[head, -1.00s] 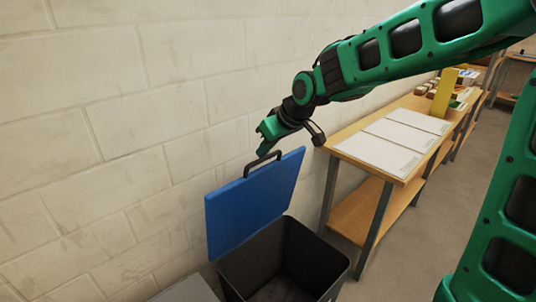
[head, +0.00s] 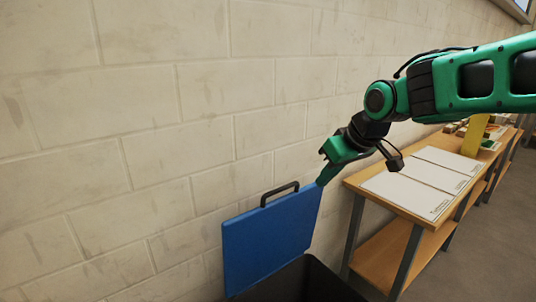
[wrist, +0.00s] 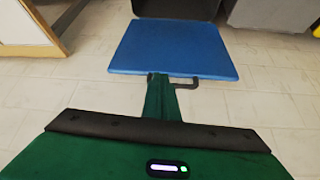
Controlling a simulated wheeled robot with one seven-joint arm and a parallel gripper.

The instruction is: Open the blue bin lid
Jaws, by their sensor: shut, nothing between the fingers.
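The blue lid (head: 270,240) stands raised at the back of the black bin (head: 305,282), near the wall. Its dark handle (head: 280,192) is on the upper edge. My gripper (head: 322,182) is shut and empty at the lid's upper right corner, to the right of the handle. In the wrist view, the shut green fingers (wrist: 158,80) reach the near edge of the lid (wrist: 172,48), beside the handle (wrist: 187,83) and not around it. I cannot tell whether they touch the lid. The bin's opening is mostly out of the head view.
A wooden table (head: 400,215) with white sheets (head: 405,193) and a yellow upright piece (head: 475,135) stands to the right. A block wall (head: 150,150) runs behind the lid.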

